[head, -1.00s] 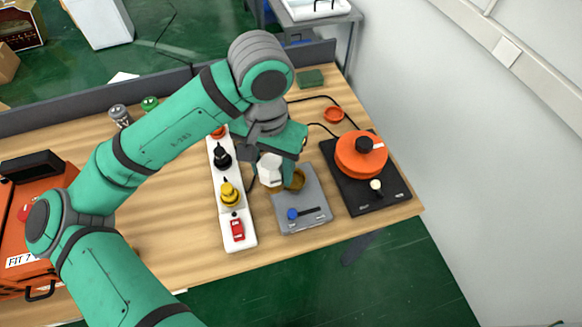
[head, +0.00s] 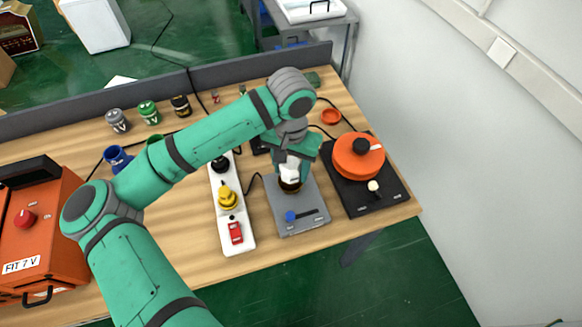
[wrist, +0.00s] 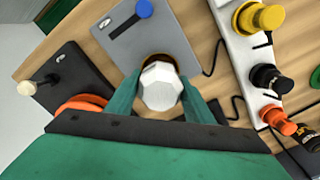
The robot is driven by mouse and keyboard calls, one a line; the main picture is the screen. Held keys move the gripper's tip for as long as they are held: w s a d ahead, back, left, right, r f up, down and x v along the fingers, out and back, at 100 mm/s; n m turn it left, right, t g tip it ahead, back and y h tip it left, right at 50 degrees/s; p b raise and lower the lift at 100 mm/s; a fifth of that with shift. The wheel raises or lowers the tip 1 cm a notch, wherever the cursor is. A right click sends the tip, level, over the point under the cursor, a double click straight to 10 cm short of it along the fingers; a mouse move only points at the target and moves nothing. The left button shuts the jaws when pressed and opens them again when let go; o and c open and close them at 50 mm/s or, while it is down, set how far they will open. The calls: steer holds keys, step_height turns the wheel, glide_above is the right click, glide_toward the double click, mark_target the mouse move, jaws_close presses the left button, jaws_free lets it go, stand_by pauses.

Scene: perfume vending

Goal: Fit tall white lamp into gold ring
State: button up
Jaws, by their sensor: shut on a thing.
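The tall white lamp (wrist: 160,86) is a faceted white piece between my gripper's two fingers in the wrist view. In the head view the lamp (head: 290,171) is partly hidden by my gripper (head: 291,163). My gripper (wrist: 160,98) is shut on it. The gold ring (head: 289,187) sits on the grey plate base (head: 298,221), directly beneath the lamp. The lamp hides most of the ring, with a sliver of its rim (wrist: 160,56) visible in the wrist view. I cannot tell whether the lamp is inside the ring or just above it.
The grey base has a blue slider knob (head: 290,216). To its left is a white strip (head: 238,246) with coloured plugs. To its right is a black base with an orange disc (head: 359,156). Several small jars stand at the back left.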

steer(key=shift+f, duration=0.35)
steer(key=o, duration=1.2)
step_height(320, 180, up, 13)
steer(key=shift+f, duration=0.1)
